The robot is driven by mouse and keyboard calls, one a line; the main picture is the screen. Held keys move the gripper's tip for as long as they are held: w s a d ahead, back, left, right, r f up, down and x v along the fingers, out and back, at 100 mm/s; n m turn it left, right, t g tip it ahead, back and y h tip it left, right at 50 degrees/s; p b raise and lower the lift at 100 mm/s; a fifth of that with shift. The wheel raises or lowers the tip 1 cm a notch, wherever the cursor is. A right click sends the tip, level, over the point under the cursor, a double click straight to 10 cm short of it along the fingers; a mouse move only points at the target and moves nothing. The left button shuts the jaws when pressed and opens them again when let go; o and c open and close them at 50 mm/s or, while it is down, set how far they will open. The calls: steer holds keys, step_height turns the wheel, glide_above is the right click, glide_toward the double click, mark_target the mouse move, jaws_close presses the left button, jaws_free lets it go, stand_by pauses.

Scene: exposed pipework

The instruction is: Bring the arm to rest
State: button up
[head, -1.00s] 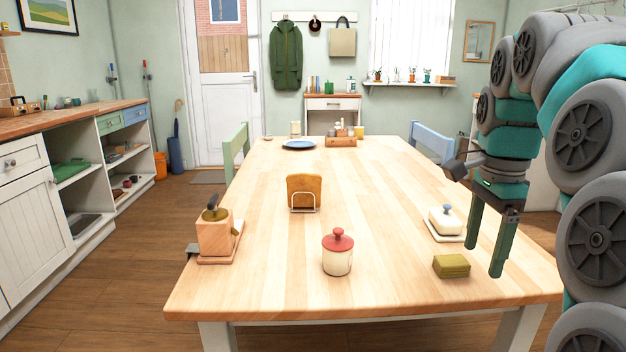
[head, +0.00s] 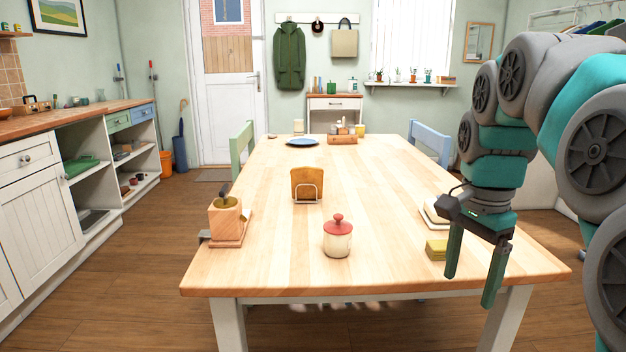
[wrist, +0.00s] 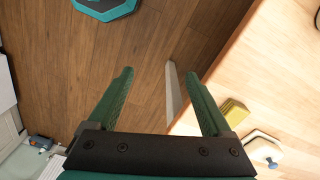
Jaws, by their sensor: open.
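My gripper (head: 469,279) hangs with its fingers pointing down at the front right corner of the wooden table (head: 385,235) in the head view. Its two green fingers are apart, with nothing between them. In the wrist view my gripper (wrist: 158,92) is open over the wooden floor (wrist: 145,60), with the right finger near the table's edge (wrist: 215,75). The arm is bent, coming down from the right side of the head view.
The table's middle is clear.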

steer(key=s+a+f+n, duration=0.4)
steer(key=s+f+n, duration=0.2)
steer(key=s+f, duration=0.3)
steer(key=s+a+f+n+g, duration=0.1)
steer(key=s+a+f+n, duration=0.4)
steer(key=s+f, duration=0.5)
steer(key=shift+s+f+n, duration=0.15)
steer(key=shift+s+n, duration=1.05)
steer(key=shift+s, duration=0.05)
